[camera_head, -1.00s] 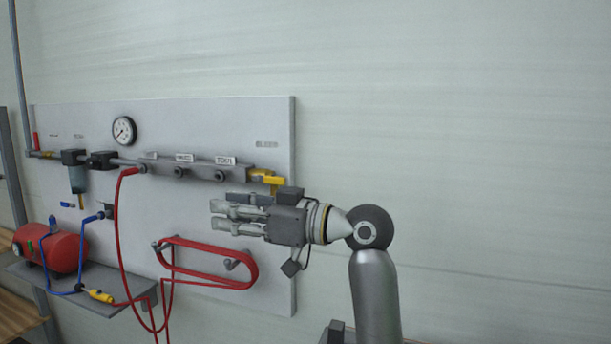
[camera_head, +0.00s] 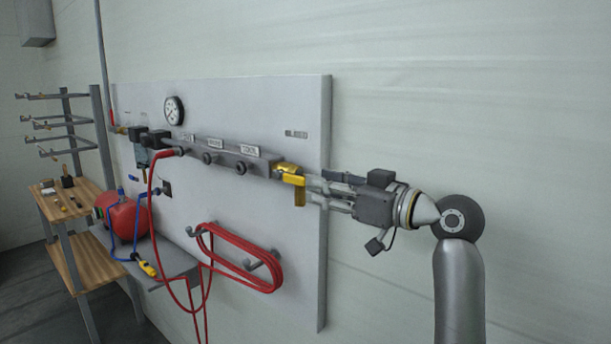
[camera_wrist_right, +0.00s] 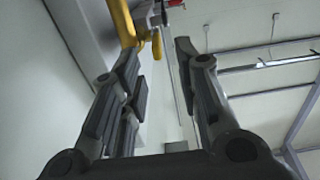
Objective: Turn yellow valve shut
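The yellow valve (camera_head: 290,175) sits at the right end of the grey manifold on the wall panel, with its yellow handle (camera_head: 299,192) hanging down. My right gripper (camera_head: 314,190) is just right of the handle, its fingers pointing left towards it. In the right wrist view the gripper (camera_wrist_right: 158,65) has its fingers spread with a clear gap between them. The yellow handle (camera_wrist_right: 124,22) shows there near the tip of the left finger; whether they touch I cannot tell. My left gripper is in neither view.
The panel (camera_head: 310,270) carries a gauge (camera_head: 174,110), the manifold (camera_head: 225,158) and a coiled red hose (camera_head: 240,262). A red tank (camera_head: 128,219) stands on a shelf at left, near a wooden bench (camera_head: 85,262). The wall right of the panel is clear.

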